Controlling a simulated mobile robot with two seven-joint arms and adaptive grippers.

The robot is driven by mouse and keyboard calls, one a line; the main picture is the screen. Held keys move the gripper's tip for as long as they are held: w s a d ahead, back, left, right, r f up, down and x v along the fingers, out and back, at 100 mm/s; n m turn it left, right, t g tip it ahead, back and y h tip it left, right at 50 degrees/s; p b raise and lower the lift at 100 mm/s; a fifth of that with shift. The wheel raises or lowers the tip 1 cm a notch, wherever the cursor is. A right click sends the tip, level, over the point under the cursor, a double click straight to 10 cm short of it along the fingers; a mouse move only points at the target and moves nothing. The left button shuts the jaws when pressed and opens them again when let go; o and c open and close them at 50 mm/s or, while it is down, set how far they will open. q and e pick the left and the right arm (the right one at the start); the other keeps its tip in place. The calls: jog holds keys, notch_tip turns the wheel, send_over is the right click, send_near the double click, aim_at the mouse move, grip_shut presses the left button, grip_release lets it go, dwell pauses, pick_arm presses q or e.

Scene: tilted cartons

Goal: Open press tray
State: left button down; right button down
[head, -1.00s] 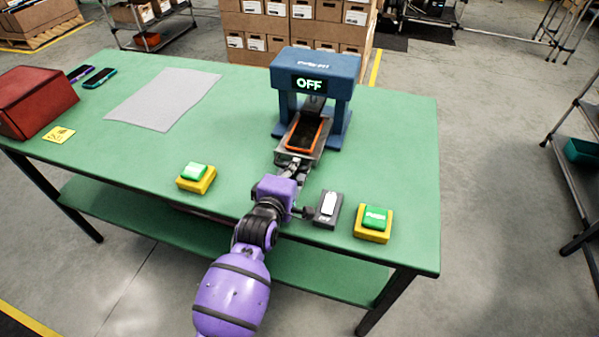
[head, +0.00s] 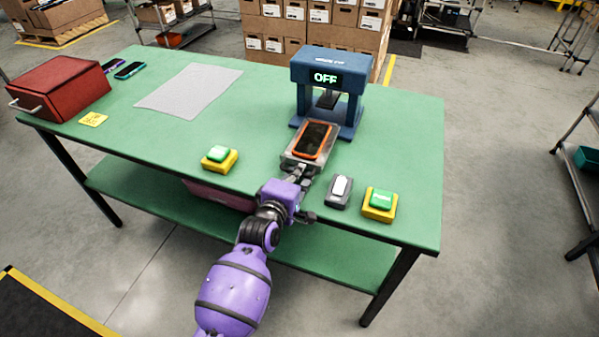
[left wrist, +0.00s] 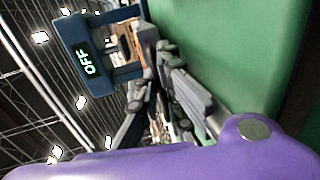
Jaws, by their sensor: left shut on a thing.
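The blue press (head: 332,80) stands on the green table, and its sign reads OFF; it also shows tilted in the left wrist view (left wrist: 95,60). The grey metal press tray (head: 296,158) is out in front of the press, with an orange-framed dark phone (head: 313,140) lying on it. My left gripper (head: 302,172) is shut at the tray's front end, where the handle is mostly hidden by the fingers. The fingers also show in the left wrist view (left wrist: 160,95). My right gripper is not in view.
A green button on a yellow base (head: 219,158) sits left of my arm. A grey switch box (head: 339,191) and another green button (head: 380,202) sit close on its right. A grey sheet (head: 190,92), red box (head: 62,92) and two phones (head: 130,70) lie farther left.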

pick_arm(q)
jog(key=c, duration=2.2)
grip_release()
jog(key=v, duration=1.2)
